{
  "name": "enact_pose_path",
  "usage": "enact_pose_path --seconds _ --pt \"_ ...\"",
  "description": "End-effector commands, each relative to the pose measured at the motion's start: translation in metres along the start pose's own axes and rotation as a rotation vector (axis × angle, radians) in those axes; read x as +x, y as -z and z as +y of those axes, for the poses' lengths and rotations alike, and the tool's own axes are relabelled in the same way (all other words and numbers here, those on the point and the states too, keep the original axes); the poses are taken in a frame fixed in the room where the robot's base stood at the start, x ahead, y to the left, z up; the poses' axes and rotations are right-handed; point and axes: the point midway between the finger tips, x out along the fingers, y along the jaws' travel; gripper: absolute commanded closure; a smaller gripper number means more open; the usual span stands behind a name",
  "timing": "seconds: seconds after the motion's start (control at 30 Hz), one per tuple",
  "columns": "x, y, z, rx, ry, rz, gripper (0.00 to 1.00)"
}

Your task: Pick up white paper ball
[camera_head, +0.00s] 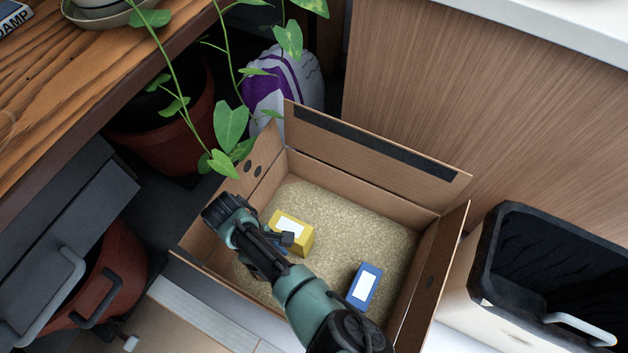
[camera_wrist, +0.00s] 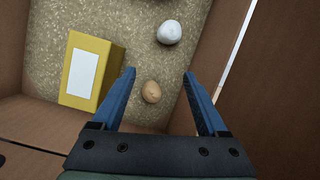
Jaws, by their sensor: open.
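A whitish, roughly round ball (camera_wrist: 169,32), which looks like the white paper ball, lies on the speckled floor of the cardboard box near a side wall in the wrist view. My gripper (camera_wrist: 158,73) is open, its two blue fingers apart with nothing held. The ball lies beyond the fingertips, above the gap in the picture. A smaller brown round thing (camera_wrist: 151,92) shows between the fingers, seemingly below them on the box floor. In the head view my gripper (camera_head: 285,240) is over the box, and my arm hides the balls.
The open cardboard box (camera_head: 375,149) has raised flaps and walls close around my gripper. A yellow block (camera_head: 303,237) with a white label is beside the fingers. A blue block (camera_head: 373,283) lies farther right. Leafy vines (camera_head: 231,122) hang by the box's back left corner.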

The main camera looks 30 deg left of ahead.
Motion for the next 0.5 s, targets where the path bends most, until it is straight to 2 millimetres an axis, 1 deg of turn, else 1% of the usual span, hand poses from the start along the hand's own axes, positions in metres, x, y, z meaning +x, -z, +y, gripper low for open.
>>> enact_pose_path --seconds 0.03,0.13,0.27,0.4,0.5 --pt "0.012 -0.008 -0.006 -0.018 0.018 -0.038 0.24" --pt "0.025 -0.016 -0.012 -0.035 0.036 -0.072 0.24" --pt "0.047 -0.018 -0.013 -0.037 0.04 -0.078 0.24" --pt "0.075 -0.018 -0.014 -0.037 0.039 -0.075 0.24" --pt "0.089 -0.02 -0.014 -0.037 0.038 -0.075 0.24"
